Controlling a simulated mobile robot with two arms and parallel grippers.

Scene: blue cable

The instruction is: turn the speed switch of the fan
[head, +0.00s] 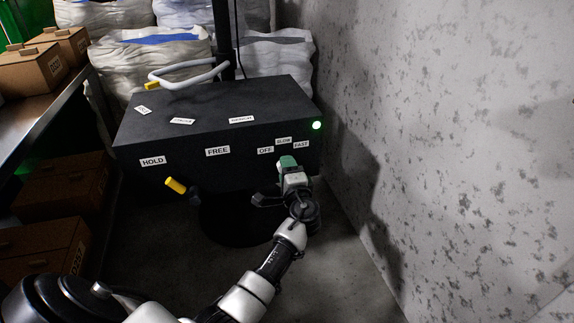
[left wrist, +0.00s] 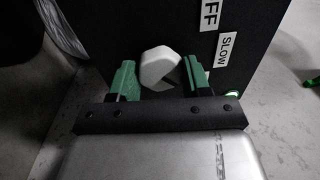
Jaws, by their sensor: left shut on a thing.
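The speed switch is a white faceted knob (left wrist: 158,68) beside the OFF and SLOW labels in the left wrist view. My left gripper (head: 286,166) is at the housing's front right, just below those labels. Its green fingers (left wrist: 157,80) are on either side of the knob and shut on it. In the head view the gripper hides the knob. My right gripper is in neither view.
A green light (head: 317,125) glows at the housing's right edge. A yellow-tipped lever (head: 175,186) sticks out below HOLD. The concrete wall (head: 450,130) stands close on the right. Cardboard boxes (head: 33,66) sit on the left shelf; wrapped sacks (head: 150,62) are behind.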

